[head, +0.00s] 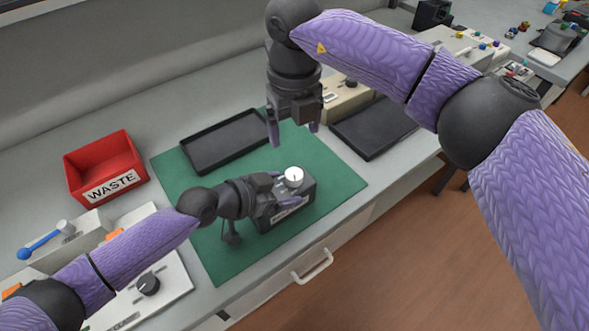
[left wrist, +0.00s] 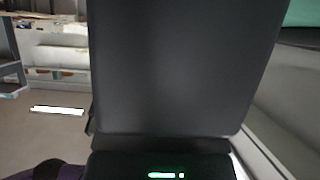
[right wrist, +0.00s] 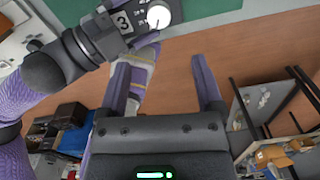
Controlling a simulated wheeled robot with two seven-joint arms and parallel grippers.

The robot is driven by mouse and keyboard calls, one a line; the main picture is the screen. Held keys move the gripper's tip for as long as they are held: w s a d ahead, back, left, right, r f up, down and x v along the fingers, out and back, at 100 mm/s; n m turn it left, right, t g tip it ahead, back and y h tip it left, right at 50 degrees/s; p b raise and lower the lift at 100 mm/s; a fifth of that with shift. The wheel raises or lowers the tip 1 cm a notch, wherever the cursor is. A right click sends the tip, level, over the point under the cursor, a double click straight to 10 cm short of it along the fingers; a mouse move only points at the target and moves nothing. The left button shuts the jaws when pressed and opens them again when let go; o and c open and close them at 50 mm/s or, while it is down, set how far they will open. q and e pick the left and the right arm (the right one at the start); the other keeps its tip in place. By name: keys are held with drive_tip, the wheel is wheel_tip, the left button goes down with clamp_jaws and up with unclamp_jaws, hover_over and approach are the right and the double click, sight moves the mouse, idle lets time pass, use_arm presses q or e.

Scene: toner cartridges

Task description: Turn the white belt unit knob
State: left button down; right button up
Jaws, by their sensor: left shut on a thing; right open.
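The white knob (head: 294,176) sits on top of the black belt unit (head: 293,212), which stands on the green mat and has a pale label on its side. The knob also shows at the top of the right wrist view (right wrist: 158,17), beside a figure 3. My left gripper (head: 276,190) is low at the unit's left side and shut on the black unit; its fingertips are partly hidden. A dark surface (left wrist: 185,65) fills most of the left wrist view. My right gripper (head: 293,129) is open and empty, pointing down above and behind the knob.
A red WASTE bin (head: 106,168) stands at the left. A black tray (head: 225,141) lies at the back of the green mat (head: 334,183), and a dark flat tray (head: 372,129) lies right of it. A device with a black knob (head: 148,284) is at front left.

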sight(295, 174)
wheel_tip(295, 174, down, 11)
drive_tip(key=shift+f, duration=0.2)
clamp_jaws()
idle(0.3)
